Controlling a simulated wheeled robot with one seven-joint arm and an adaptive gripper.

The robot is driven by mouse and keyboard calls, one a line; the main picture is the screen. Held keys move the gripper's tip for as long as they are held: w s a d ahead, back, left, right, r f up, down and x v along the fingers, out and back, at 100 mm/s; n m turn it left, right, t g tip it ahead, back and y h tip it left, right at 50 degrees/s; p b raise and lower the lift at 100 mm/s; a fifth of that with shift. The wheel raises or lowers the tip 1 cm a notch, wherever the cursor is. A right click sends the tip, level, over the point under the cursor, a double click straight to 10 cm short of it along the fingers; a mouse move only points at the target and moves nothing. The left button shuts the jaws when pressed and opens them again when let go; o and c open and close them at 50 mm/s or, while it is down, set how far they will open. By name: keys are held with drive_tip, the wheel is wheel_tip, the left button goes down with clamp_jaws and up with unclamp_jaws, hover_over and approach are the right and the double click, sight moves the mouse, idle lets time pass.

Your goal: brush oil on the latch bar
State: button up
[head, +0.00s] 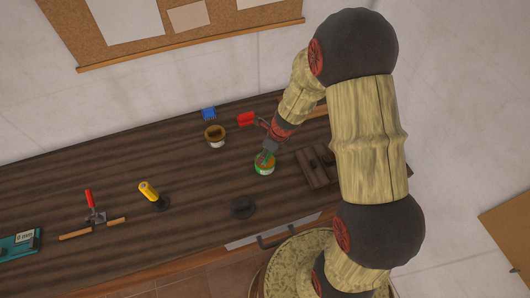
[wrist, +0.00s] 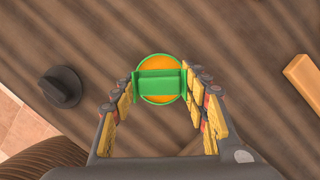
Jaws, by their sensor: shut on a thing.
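My gripper (wrist: 160,90) is shut on a green piece (wrist: 160,84), which spans between its two fingertips. Directly beyond the green piece is a round orange surface with a green rim (wrist: 160,62). In the head view the fingers (head: 269,150) reach down to a small green-and-orange round container (head: 264,168) on the bench. I cannot tell whether the green piece is a separate brush or part of the container; any bristles are hidden. A dark wooden fitting with bars (head: 317,167) lies just right of the gripper; which part is the latch bar is unclear.
On the dark bench (head: 190,165) stand a brown cup (head: 215,136), a blue brush-like block (head: 208,113), a black knob (head: 242,207) and a yellow-handled tool (head: 149,193). A red tool (head: 246,119) is close left of my arm. Bare bench lies left of the container.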

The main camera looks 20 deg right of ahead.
drive_tip(key=shift+f+b, duration=0.3)
drive_tip(key=shift+f, duration=0.25)
idle(1.9)
wheel_tip(320, 180, up, 7)
drive_tip(key=p, duration=0.7)
drive_tip(key=shift+r, duration=0.1)
idle(0.8)
